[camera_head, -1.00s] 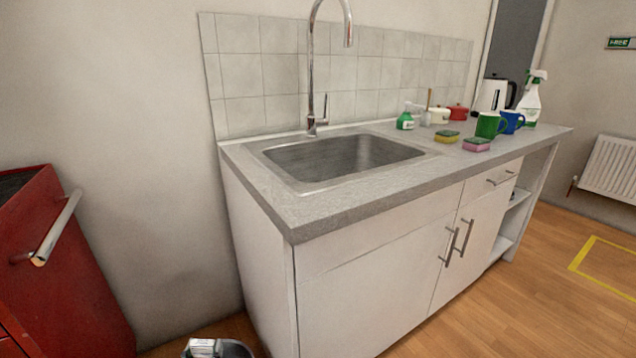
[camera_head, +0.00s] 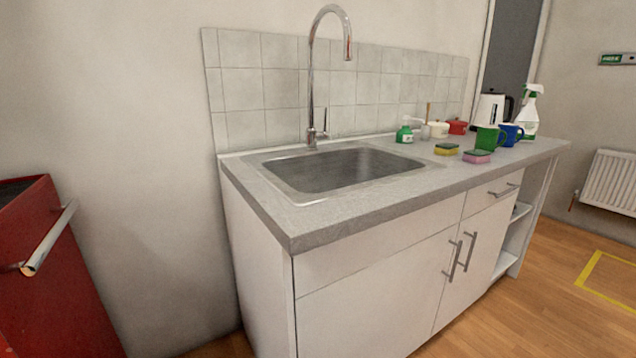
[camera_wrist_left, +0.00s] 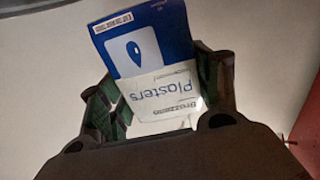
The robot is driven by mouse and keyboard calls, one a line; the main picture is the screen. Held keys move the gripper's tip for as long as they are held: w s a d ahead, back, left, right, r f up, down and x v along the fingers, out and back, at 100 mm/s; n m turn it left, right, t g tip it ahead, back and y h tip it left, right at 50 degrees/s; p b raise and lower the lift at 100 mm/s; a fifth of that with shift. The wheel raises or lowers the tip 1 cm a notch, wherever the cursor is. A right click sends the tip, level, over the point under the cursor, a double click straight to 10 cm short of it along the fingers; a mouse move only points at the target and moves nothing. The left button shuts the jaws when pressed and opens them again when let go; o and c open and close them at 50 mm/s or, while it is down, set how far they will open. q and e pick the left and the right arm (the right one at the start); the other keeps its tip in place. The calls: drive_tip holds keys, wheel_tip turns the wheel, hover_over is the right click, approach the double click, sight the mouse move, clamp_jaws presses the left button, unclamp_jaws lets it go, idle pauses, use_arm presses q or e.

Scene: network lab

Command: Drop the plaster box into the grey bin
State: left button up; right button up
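The plaster box (camera_wrist_left: 145,50), blue and white with "Plasters" printed on it, fills the middle of the left wrist view. My left gripper (camera_wrist_left: 158,85) has a dark finger on each side of the box and is shut on it. The box sticks out past the fingers. In the left wrist view a plain pale surface lies behind it. No grey bin can be made out in either current view. Neither gripper shows in the head view, and my right gripper is not seen at all.
A white sink unit (camera_head: 375,285) with a grey worktop (camera_head: 300,225) stands ahead. Mugs, sponges, bottles and a kettle (camera_head: 490,108) are on its right side. A red cabinet (camera_head: 50,285) with a bar handle is at the left. Wall shows between them; wooden floor (camera_head: 545,285) is clear at right.

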use_arm(q)
drive_tip(key=o, duration=0.4)
drive_tip(key=shift+o, duration=0.4)
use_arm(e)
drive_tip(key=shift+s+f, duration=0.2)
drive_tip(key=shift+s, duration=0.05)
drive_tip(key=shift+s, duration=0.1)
use_arm(q)
drive_tip(key=shift+s, duration=0.15)
drive_tip(key=s, duration=1.1)
drive_tip(key=shift+s+d, duration=0.15)
drive_tip(key=shift+s, duration=0.25)
drive_tip(key=shift+w, duration=0.2)
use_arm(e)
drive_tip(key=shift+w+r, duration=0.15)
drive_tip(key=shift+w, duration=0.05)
